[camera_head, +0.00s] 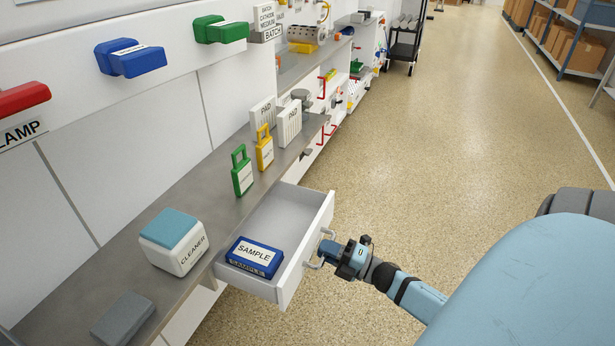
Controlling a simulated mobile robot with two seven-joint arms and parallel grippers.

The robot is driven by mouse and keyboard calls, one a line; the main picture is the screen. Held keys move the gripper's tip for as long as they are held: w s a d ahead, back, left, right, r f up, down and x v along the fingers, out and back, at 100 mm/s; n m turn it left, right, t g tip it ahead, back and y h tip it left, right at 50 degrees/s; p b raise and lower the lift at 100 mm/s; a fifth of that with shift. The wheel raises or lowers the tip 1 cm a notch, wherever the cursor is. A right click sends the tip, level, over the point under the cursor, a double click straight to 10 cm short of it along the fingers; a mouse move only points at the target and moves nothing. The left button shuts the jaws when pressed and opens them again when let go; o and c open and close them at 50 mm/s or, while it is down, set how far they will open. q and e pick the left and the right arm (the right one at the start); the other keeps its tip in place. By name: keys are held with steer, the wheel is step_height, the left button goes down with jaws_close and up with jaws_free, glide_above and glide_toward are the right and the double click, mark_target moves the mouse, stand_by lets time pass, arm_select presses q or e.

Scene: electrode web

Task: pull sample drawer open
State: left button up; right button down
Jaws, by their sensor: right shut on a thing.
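The sample drawer (307,219) stands pulled out from under the grey counter, with its inside showing. A blue box labelled SAMPLE (254,256) lies in its near part. The drawer's handle (313,264) is a pale bar on its front face. My right gripper (325,251) is at this handle, shut on it, with the arm reaching in from the right. The fingertips are small here and partly hidden by the gripper body. My left gripper is not in view.
A white CLEANER box (178,246) with a teal top, a grey block (123,318), a green tag (242,172) and a yellow tag (264,150) stand on the counter (205,205). The floor (430,170) right of the drawer is clear.

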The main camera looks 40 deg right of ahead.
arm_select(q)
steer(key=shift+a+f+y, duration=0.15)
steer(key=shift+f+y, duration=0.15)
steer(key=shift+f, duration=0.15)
arm_select(e)
steer(key=shift+r+v, duration=0.2)
steer(key=shift+v, duration=0.9)
steer(key=c, duration=1.1)
jaws_free()
steer(key=shift+c, duration=0.2)
steer(key=shift+s, duration=0.1)
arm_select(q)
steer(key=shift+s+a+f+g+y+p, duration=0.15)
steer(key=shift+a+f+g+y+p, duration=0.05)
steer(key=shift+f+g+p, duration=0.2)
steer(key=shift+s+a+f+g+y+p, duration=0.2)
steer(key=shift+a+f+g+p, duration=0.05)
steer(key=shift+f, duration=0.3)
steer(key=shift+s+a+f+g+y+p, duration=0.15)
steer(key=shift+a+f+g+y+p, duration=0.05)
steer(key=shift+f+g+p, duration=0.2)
arm_select(e)
steer(key=v, duration=1.3)
steer(key=shift+s+d, duration=0.2)
steer(key=shift+s, duration=0.1)
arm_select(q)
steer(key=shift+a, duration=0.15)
arm_select(e)
steer(key=shift+r, duration=0.15)
